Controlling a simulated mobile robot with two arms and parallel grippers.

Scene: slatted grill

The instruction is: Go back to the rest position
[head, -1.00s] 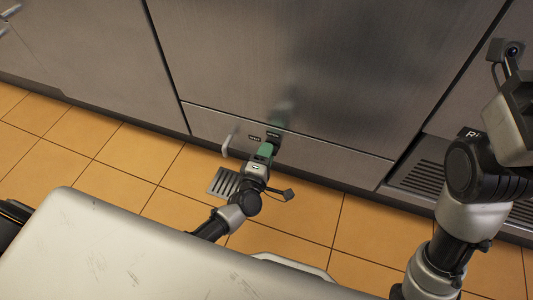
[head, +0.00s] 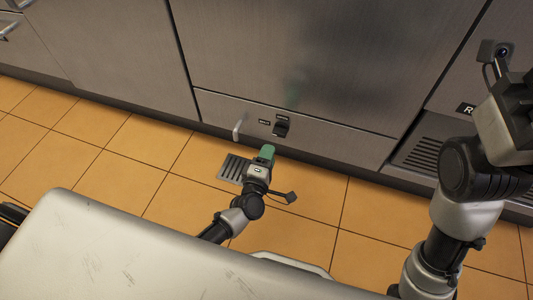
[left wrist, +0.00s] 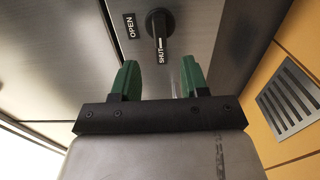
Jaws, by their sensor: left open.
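My left gripper (head: 267,153) is in front of the cabinet's lower panel, near the floor. In the left wrist view its two green fingers (left wrist: 159,76) stand apart with nothing between them. A dark rotary knob (head: 282,128) is on the panel just beyond the fingertips, with a visible gap. The knob also shows in the left wrist view (left wrist: 160,26), between an OPEN label (left wrist: 130,26) and a SHUT label (left wrist: 162,51). My right arm comes up at the right edge of the head view; its fingers are not visible.
A slatted floor grill (head: 230,168) lies beside my left gripper; it also shows in the left wrist view (left wrist: 291,96). A small handle (head: 238,129) juts from the panel. A louvred vent (head: 417,158) is low at the right. Tiled floor (head: 100,178) is open to the left.

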